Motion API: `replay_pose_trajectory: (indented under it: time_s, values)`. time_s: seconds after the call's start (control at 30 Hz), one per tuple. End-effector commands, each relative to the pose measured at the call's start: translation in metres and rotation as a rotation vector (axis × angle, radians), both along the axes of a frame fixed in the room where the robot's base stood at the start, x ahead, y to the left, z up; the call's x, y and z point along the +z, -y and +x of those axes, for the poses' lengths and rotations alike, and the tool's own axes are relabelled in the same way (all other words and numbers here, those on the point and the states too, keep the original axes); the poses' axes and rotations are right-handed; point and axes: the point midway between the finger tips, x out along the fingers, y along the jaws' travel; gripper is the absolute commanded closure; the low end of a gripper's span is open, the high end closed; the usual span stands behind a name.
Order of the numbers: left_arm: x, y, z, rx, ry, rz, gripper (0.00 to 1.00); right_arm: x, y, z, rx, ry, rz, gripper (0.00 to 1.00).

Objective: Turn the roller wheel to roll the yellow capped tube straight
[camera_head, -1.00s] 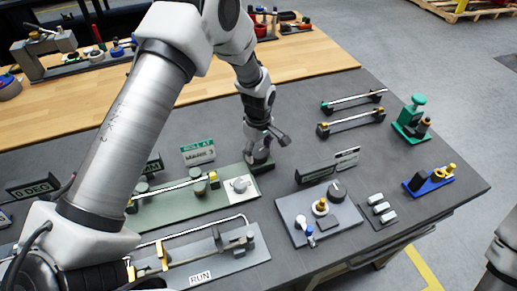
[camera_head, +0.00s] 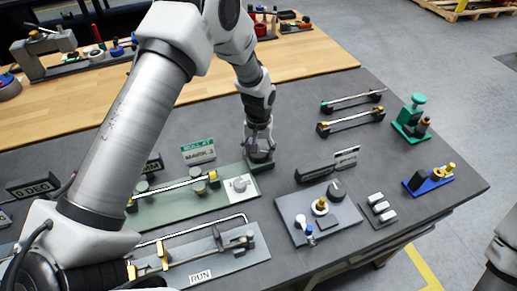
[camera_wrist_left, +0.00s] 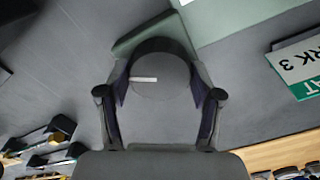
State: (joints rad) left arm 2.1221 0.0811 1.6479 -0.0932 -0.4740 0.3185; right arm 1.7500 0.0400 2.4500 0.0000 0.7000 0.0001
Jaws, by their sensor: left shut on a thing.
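The yellow capped tube (camera_head: 180,186) lies across the green roller plate (camera_head: 188,212), with a yellow cap at each visible end. The dark round roller wheel (camera_head: 261,158) stands at the plate's far right end. My left gripper (camera_head: 258,148) points down over the wheel and is shut on it. In the left wrist view the wheel (camera_wrist_left: 160,85) has a short white mark on top and sits between the two dark fingers of the gripper (camera_wrist_left: 160,100). The tube does not show clearly there. My right gripper is out of view.
A "ROLL AT MARK 3" sign (camera_head: 199,151) stands behind the plate. A white dial square (camera_head: 240,187) sits near its right end. A bent-tube fixture (camera_head: 215,262) lies in front, and a grey knob panel (camera_head: 318,215) to the right. Dark table is clear behind the wheel.

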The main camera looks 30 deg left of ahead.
Motion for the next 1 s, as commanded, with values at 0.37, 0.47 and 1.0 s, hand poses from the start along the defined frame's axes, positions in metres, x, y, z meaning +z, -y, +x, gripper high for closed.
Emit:
replay_pose_trajectory:
  time_s: [0.37,0.47,1.0]
  values:
    - [-0.0031,0.0003,-0.0033,-0.355,-0.010,-0.002,0.70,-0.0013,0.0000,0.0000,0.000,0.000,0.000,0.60]
    - [-0.0031,0.0003,-0.0033,-0.450,-0.010,-0.003,0.70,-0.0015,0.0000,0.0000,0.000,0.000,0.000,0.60]
    - [-0.0030,0.0002,-0.0033,-0.964,-0.009,-0.004,0.70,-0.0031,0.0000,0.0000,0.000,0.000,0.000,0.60]
